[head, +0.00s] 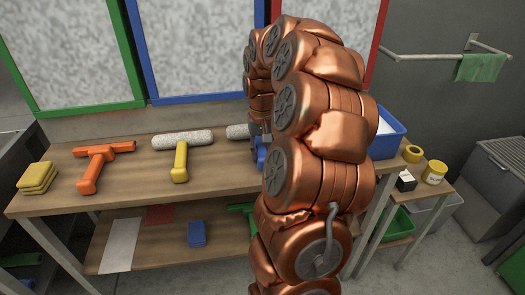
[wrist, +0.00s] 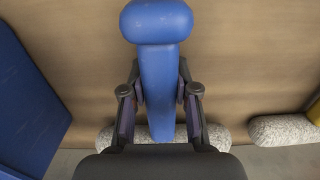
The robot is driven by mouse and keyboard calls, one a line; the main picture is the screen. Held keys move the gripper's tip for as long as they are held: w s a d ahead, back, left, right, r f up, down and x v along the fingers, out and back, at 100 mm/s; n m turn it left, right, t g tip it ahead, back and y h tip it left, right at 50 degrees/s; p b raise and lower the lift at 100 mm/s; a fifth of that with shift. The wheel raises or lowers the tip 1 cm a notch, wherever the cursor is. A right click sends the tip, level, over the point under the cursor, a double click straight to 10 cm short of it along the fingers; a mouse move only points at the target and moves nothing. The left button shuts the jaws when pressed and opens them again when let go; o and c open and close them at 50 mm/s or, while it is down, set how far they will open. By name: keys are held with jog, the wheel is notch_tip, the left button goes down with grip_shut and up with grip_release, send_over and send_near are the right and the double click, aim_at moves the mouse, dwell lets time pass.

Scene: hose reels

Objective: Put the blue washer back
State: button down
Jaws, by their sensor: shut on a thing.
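The blue washer has a thick blue handle (wrist: 160,28) and a grey-white fluffy sleeve (wrist: 216,136). In the head view its sleeve end (head: 238,131) and a bit of its handle (head: 261,157) show beside my arm, over the back of the bench. My gripper (wrist: 160,92) is shut on the blue handle, one finger on each side. In the head view my arm hides most of my gripper and the washer. I cannot tell whether the washer rests on the bench or is just above it.
A yellow-handled washer (head: 180,160) lies left of the blue one, its sleeve (wrist: 283,130) close by. An orange tool (head: 92,172) and yellow cloths (head: 37,178) lie further left on the wooden bench (head: 130,190). A blue bin (head: 388,137) stands to the right.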

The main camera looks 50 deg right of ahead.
jog(key=shift+f, duration=0.3)
jog(key=c, duration=0.9)
grip_release()
jog(key=shift+f, duration=0.1)
jog(key=shift+o, duration=0.2)
notch_tip(320, 180, up, 13)
jog(key=shift+r, duration=0.2)
